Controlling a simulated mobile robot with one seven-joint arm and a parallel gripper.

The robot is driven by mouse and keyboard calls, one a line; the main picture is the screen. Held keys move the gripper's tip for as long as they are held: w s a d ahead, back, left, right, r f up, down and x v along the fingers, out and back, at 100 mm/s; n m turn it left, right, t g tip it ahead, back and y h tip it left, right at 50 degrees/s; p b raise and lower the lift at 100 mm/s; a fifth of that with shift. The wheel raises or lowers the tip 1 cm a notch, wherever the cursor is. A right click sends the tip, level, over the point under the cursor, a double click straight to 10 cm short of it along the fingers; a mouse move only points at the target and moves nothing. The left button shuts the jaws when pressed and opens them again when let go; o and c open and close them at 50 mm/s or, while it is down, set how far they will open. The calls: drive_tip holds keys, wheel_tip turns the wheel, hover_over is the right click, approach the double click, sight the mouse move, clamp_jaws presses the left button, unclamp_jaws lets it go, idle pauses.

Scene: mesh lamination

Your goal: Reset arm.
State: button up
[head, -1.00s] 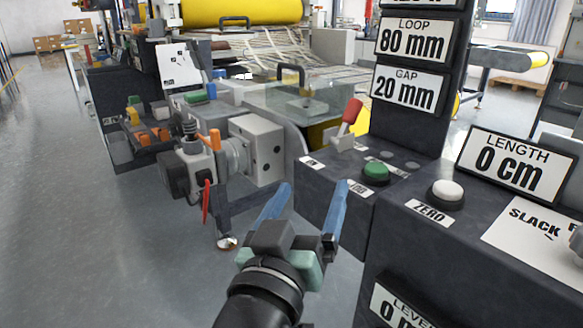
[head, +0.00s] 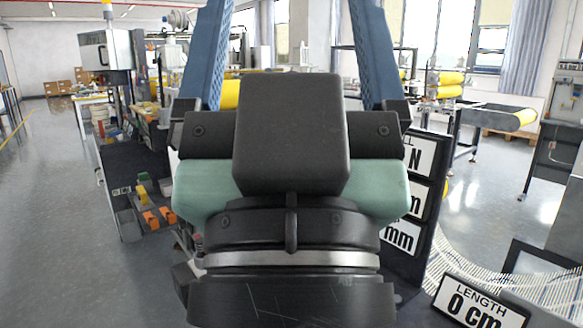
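My gripper (head: 292,50) is raised close in front of the head camera and fills the middle of the view. Its two blue fingers point up and stand wide apart. The space between the fingers shows only the room behind, so the gripper is open and empty. The fingertips run out of the top edge of the view. The black and pale green gripper body hides much of the machine behind it.
A LENGTH 0 cm sign (head: 468,308) is at the lower right, by a white mesh (head: 500,285). A dark panel with partly hidden signs (head: 405,240) stands right of my gripper. A bin rack (head: 145,195) is at left. Grey floor (head: 50,200) is clear at far left.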

wheel_tip(320, 180, up, 19)
drive_tip(key=p, duration=1.6)
drive_tip(key=shift+f, duration=0.1)
